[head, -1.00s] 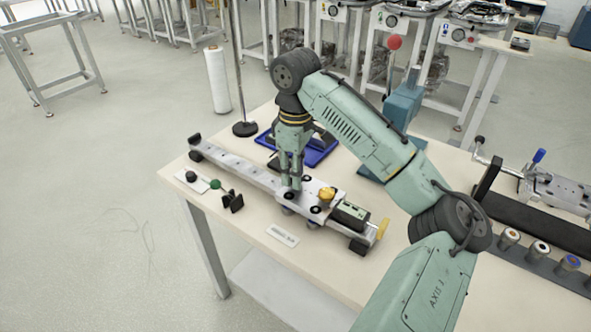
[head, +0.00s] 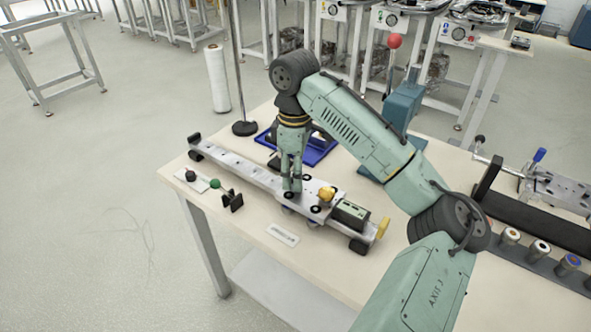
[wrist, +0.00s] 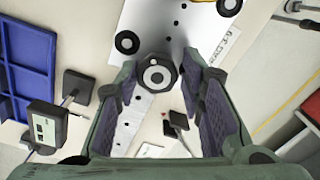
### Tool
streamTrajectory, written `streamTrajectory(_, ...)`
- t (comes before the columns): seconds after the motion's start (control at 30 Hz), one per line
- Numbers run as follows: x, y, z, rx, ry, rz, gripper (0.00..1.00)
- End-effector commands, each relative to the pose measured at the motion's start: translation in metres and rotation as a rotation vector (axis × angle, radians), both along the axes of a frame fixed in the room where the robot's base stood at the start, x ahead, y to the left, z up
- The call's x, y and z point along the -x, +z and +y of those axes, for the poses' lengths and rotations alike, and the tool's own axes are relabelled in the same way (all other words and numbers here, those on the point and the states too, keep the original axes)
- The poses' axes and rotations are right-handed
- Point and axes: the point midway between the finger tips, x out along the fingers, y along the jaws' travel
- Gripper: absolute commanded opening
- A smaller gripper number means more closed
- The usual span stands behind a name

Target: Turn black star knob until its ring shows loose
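The black star knob (wrist: 156,73) has a pale round centre and sits on the silver carriage plate (wrist: 158,35). In the wrist view it lies between the tips of my gripper (wrist: 158,72), one finger on each side. Narrow gaps seem to show beside it, so the fingers look open around it; contact cannot be told for certain. I cannot make out a marking on the knob's ring.
A blue tray (head: 318,152) lies behind the rail (head: 235,168). A green-balled lever (head: 215,184) stands in front.

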Motion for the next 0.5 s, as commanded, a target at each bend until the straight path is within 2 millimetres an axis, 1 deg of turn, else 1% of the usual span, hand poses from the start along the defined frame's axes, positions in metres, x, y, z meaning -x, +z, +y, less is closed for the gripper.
streamTrajectory(0.03, -0.0003, 0.0004, 0.0, -0.001, 0.0, -0.002, 0.4)
streamTrajectory(0.2, -0.0012, 0.0022, -0.0004, -0.001, -0.003, -0.006, 0.51)
streamTrajectory(0.5, -0.0019, 0.0048, -0.0008, -0.001, -0.004, -0.01, 0.51)
